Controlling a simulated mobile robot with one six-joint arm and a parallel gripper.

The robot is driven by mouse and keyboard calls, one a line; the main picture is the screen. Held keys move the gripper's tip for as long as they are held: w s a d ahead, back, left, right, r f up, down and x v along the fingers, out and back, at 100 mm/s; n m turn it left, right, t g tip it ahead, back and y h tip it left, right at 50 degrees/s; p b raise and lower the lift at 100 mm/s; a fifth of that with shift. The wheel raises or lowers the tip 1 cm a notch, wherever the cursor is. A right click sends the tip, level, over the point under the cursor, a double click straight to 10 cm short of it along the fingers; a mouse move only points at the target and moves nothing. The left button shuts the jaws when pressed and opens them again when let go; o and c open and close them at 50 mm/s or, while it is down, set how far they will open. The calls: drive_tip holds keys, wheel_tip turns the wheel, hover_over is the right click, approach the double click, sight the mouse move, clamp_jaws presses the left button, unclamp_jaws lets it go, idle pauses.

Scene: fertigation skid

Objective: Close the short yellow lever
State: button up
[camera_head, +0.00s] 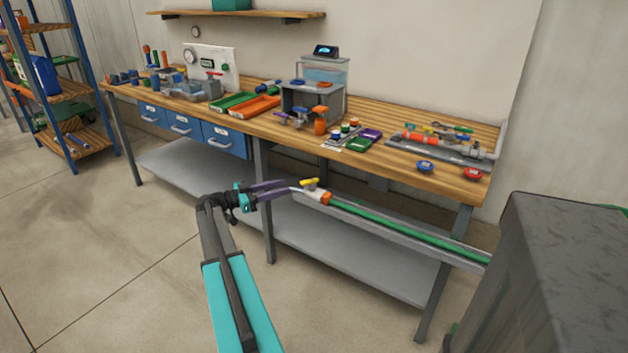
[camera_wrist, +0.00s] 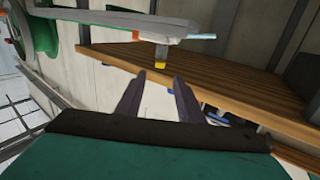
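A short yellow lever (camera_head: 309,184) sits on top of a valve at the end of a green pipe (camera_head: 400,232), beside an orange collar (camera_head: 326,198). In the wrist view the yellow lever (camera_wrist: 160,66) shows small, just beyond and between my fingertips. My gripper (camera_head: 287,187) is to the left of the lever, its purple fingers pointing toward it. In the wrist view my gripper (camera_wrist: 158,77) has its two fingers apart with nothing between them. I cannot tell whether a finger touches the lever.
A wooden workbench (camera_head: 400,167) with trays, bottles and fittings stands behind the pipe, over a grey lower shelf (camera_head: 340,258). A dark grey box (camera_head: 560,270) stands at the right front. Shelving (camera_head: 75,90) is far left. The floor at left is clear.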

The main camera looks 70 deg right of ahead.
sight(314, 179)
drive_tip(key=shift+s, duration=0.1)
drive_tip(key=shift+p+x, duration=0.65)
drive_tip(key=shift+x, duration=6.15)
drive_tip(key=shift+f, duration=0.1)
clamp_jaws()
drive_tip(key=shift+s+a, duration=0.1)
drive_tip(key=shift+a, duration=0.05)
